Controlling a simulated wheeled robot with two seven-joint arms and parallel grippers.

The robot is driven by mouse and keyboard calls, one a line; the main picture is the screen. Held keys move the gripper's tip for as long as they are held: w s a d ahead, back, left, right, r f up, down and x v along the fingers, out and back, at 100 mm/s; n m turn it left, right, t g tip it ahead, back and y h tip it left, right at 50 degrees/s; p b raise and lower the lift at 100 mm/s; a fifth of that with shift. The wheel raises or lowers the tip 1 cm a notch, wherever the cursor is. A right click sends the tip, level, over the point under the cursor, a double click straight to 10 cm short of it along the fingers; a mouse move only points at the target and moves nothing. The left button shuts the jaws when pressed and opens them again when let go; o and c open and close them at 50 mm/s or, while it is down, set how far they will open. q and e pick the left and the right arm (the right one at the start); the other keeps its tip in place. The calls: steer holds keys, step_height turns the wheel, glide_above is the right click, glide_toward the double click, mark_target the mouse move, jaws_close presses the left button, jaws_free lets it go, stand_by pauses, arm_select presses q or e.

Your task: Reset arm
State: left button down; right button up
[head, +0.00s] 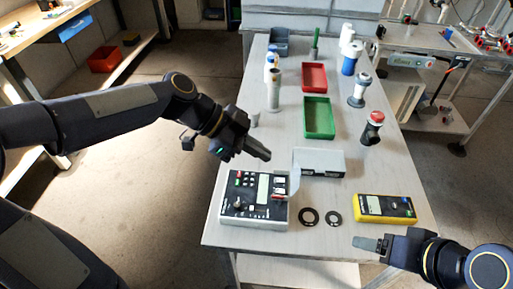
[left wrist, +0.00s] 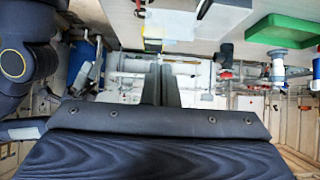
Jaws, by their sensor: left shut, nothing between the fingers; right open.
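My left gripper (head: 262,152) is shut and empty. It hangs above the table, behind the control box with its buttons and display (head: 254,199). Its closed fingers also show in the left wrist view (left wrist: 161,85). My right gripper (head: 362,243) is at the table's front right edge, in front of the yellow meter (head: 384,208). From the head view it shows side-on, with nothing seen in it. The grey-white reactor box (head: 320,162) sits right of the left gripper, with a pale upright panel at its left end.
Two black rings (head: 309,215) lie between the control box and the yellow meter. A green tray (head: 319,118), a red tray (head: 314,77) and several bottles stand farther back on the white table (head: 225,222). A red-topped device (head: 372,128) stands at the right edge.

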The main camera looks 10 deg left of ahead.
arm_select(q)
steer(key=shift+a+r, duration=0.3)
stand_by(0.4)
steer(key=s+a+f+n+t+y, duration=0.2)
steer(key=s+a+n+y, duration=0.1)
steer(key=s+a+n, duration=0.5)
steer(key=s+a+f+n+t+y, duration=0.3)
steer(key=s+a+n, duration=0.5)
steer(key=n, duration=0.3)
steer(key=shift+s+f+n+t, duration=0.3)
steer(key=shift+s+n, duration=0.1)
steer(key=shift+s, duration=0.2)
